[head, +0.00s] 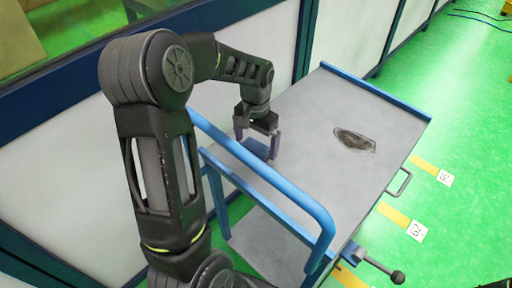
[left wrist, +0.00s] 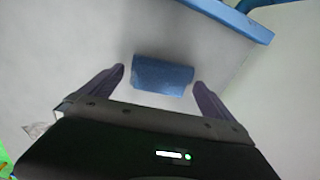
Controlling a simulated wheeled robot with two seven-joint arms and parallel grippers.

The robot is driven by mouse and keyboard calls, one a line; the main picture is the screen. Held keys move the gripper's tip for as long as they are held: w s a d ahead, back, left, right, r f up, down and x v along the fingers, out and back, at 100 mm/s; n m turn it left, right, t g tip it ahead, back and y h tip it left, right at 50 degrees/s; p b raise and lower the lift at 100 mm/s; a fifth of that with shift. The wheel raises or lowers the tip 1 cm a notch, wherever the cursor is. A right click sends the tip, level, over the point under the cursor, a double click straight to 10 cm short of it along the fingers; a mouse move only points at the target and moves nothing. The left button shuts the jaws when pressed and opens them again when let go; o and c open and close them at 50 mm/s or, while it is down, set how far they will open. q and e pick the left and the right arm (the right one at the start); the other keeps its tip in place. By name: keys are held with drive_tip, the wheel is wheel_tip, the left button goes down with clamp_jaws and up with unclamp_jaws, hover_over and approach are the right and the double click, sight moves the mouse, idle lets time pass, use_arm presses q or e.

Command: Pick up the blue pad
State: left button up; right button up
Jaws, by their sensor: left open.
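The blue pad (left wrist: 162,76) lies on the grey top of the cart (head: 315,150), close to the cart's blue raised edge. In the head view the pad (head: 256,149) is partly hidden behind my left gripper. My left gripper (head: 257,146) points down over the pad. In the left wrist view my left gripper (left wrist: 160,76) is open, with one purple finger on each side of the pad and visible gaps between the fingers and the pad. My right gripper is not in view.
The cart has a blue handle rail (head: 270,175) in front of the gripper. A dark oval mark or piece (head: 354,140) is on the cart top to the right. White wall panels stand behind the cart. Green floor with yellow markings (head: 394,213) lies to the right.

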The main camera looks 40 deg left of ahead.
use_arm(q)
drive_tip(key=shift+f, duration=0.1)
drive_tip(key=shift+c, duration=0.4)
drive_tip(key=c, duration=1.1)
